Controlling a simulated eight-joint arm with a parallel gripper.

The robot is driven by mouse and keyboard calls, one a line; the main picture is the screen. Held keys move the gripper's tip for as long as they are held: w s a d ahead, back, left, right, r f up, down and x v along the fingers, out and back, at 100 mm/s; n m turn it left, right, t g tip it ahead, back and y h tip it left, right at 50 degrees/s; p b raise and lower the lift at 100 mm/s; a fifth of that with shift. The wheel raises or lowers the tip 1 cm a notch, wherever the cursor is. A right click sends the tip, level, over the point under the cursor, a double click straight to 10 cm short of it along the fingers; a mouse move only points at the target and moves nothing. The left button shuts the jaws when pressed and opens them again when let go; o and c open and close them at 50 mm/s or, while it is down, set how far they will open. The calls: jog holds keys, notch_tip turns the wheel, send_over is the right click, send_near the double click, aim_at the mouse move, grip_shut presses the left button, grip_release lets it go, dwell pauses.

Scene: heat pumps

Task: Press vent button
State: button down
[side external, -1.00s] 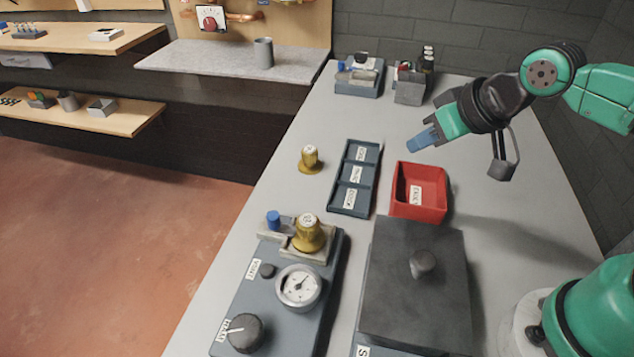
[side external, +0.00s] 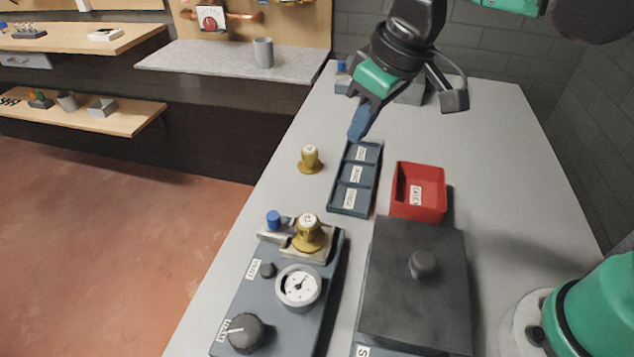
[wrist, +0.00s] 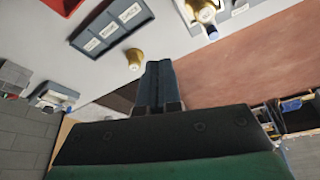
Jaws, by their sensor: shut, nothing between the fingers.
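The vent button is a small dark round knob (side external: 268,270) beside the label "VENT" on the grey-blue test panel (side external: 255,310) at the lower middle of the side view. A round white gauge (side external: 298,286) sits to its right and a larger black knob (side external: 245,333) below it. A brass valve (side external: 308,233) and a blue cap (side external: 273,219) are at the panel's far end. My gripper (side external: 357,133) is shut and empty, high over the far part of the bench, well away from the button. It also shows in the wrist view (wrist: 158,68), where the button is not visible.
A second brass piece (side external: 310,159) stands on the bench left of the labelled three-part tray (side external: 342,203). A red bin (side external: 432,213) and a dark lidded box (side external: 390,290) stand to the right. Bare bench (side external: 500,220) lies right of them.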

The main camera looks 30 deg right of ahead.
aim_at(268, 269)
jog(key=s+a+n+g, duration=0.1)
jog(key=a+n, duration=0.1)
jog(key=a, duration=0.5)
jog(key=a+n+g+h, duration=0.1)
jog(key=a+n+g, duration=0.1)
jog(key=a, duration=0.5)
jog(key=shift+s+a+n, duration=0.2)
jog(key=shift+s+n, duration=0.1)
jog(key=shift+s, duration=0.05)
jog(key=shift+f, duration=0.1)
notch_tip(268, 269, down, 14)
jog(key=shift+r, duration=0.1)
